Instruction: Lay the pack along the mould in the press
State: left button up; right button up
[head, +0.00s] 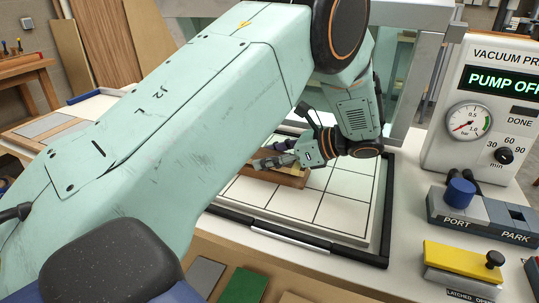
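The press bed is a white gridded platen (340,213) inside a black frame (270,233). A piece of brown wood (292,181) lies on the platen, partly hidden by my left arm and gripper. I cannot tell whether this wood is the mould, the pack or both. My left gripper (266,162) is low over the wood, its fingers pointing left. Its finger gap does not show clearly, so I cannot tell whether it is open or holds something. My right gripper is not in view.
The vacuum unit (455,145) at right reads PUMP OFF. In front are a PORT/PARK block (450,212) with a blue plug (460,191), and a yellow latch box (459,260). Grey (205,275) and green (243,286) sheets lie at the front. The platen's front right is clear.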

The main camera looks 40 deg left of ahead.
pick_arm(q)
jog(key=o, duration=0.5)
jog(key=shift+s+f, duration=0.35)
jog(key=shift+f, duration=0.15)
jog(key=shift+w, duration=0.15)
jog(key=shift+d, duration=0.1)
jog(key=v, duration=1)
jog(key=shift+w+d+r, duration=0.1)
jog(key=shift+d+r, duration=0.05)
jog(key=shift+r, duration=0.25)
jog(key=shift+w+d+r, duration=0.25)
jog(key=shift+w+d, duration=0.15)
jog(key=shift+d, duration=0.2)
jog(key=shift+s+r, duration=0.1)
jog(key=x, duration=1.1)
jog(key=shift+a+f, duration=0.15)
jog(key=shift+f, duration=0.15)
